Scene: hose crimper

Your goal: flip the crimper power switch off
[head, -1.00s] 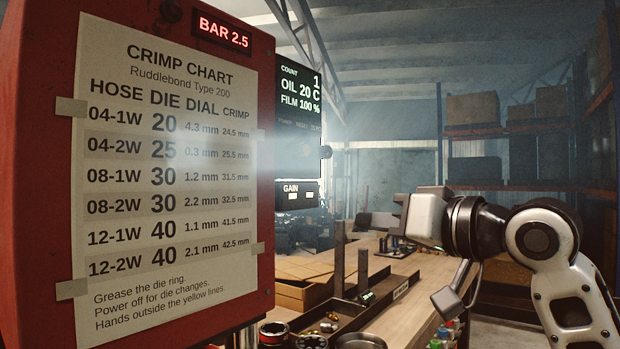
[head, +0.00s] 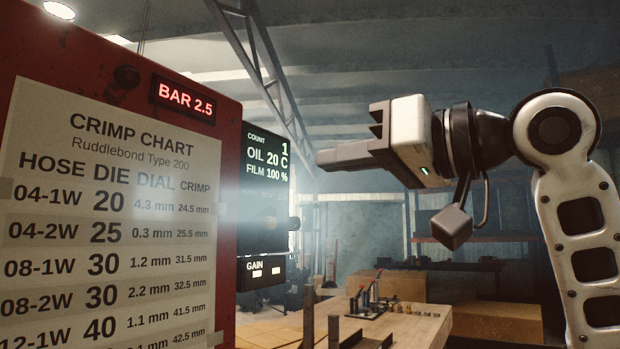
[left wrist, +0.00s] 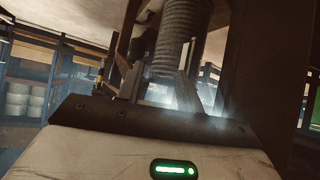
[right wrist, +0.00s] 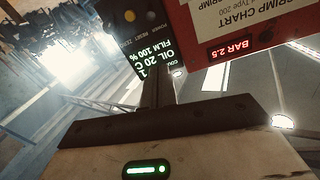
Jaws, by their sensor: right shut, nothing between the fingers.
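The black crimper control panel (head: 268,190) stands right of the red cabinet in the head view and reads COUNT 1, OIL 20 C, FILM 100 %. My right gripper (head: 322,158) is shut and empty, pointing left, higher than the knob and to the right of the panel. My left gripper (left wrist: 158,88) shows only in its wrist view, with its fingers apart.
The red cabinet (head: 228,120) with its crimp chart (head: 110,220) fills the left. A yellow button (right wrist: 127,17) sits beside the switch. A workbench (head: 400,325) with small tools lies below. A ribbed column (left wrist: 180,45) stands before the left gripper.

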